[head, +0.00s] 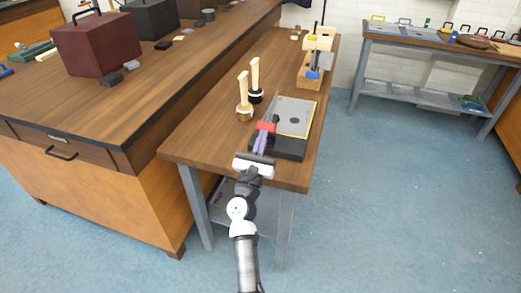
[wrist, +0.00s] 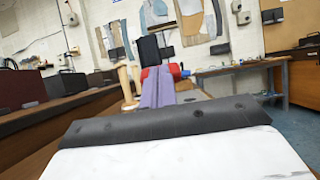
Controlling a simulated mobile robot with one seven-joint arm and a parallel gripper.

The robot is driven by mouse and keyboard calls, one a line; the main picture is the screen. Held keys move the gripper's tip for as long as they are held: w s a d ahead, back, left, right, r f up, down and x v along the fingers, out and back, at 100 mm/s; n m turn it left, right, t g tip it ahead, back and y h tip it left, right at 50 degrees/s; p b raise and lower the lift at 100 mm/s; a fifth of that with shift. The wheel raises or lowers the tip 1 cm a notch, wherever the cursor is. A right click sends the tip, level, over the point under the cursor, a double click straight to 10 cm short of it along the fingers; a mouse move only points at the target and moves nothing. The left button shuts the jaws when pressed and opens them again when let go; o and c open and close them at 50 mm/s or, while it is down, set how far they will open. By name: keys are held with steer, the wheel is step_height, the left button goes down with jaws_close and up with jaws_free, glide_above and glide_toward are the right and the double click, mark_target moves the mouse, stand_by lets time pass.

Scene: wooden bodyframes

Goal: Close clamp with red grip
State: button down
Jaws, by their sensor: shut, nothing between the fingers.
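The clamp's red grip (head: 266,127) is at the near left corner of a black fixture (head: 290,148) on the narrow wooden bench. A purple forked part (head: 261,143) extends from beside the red grip toward me. In the wrist view the red grip (wrist: 175,69) shows behind the upright purple part (wrist: 158,90). I cannot tell the clamp's exact position. My gripper (head: 256,159), white with dark fingers, is shut and empty near the bench's front edge, just short of the purple part. In the wrist view its dark fingers (wrist: 165,120) span the lower middle and hide the fixture's near side.
A grey plate with yellow edges (head: 291,116) lies on the fixture. Two wooden-handled tools (head: 244,98) stand left of it. A wooden block with blue parts (head: 311,72) is farther back. A large counter (head: 120,90) borders the bench on the left; floor is open right.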

mark_target(265, 124)
steer(key=shift+w+d+r, duration=0.25)
steer(key=shift+w+r, duration=0.55)
steer(key=shift+r, duration=0.05)
steer(key=shift+w+d+r, duration=0.25)
steer(key=shift+w+r, duration=0.5)
steer(key=shift+r, duration=0.05)
steer(key=shift+s, duration=0.1)
stand_by(0.3)
